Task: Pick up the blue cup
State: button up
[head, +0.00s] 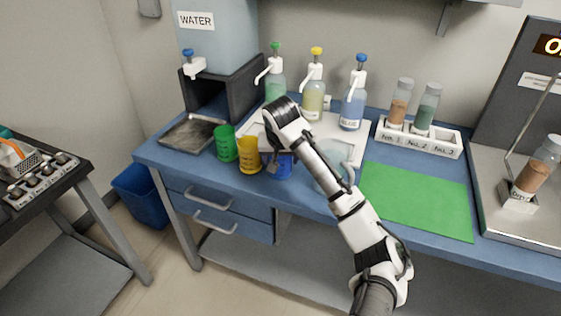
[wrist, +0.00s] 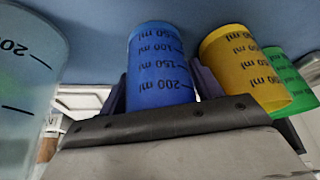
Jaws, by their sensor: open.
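The blue cup (head: 281,168) stands at the front edge of the blue bench, partly hidden behind my arm in the head view. In the wrist view the blue cup (wrist: 160,68) shows its printed millilitre scale. My gripper (wrist: 160,88) is open, with one dark finger on each side of the cup. I cannot tell whether the fingers touch it. The yellow cup (wrist: 243,68) is close beside the right finger in the wrist view.
A yellow cup (head: 249,154) and a green cup (head: 226,143) stand left of the blue one. A clear beaker (wrist: 25,75) is on the other side. Pump bottles (head: 352,100) stand behind on a white tray. A green mat (head: 418,200) lies bare to the right.

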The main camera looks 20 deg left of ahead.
jog(key=c, duration=0.8)
jog(key=shift+r, duration=0.1)
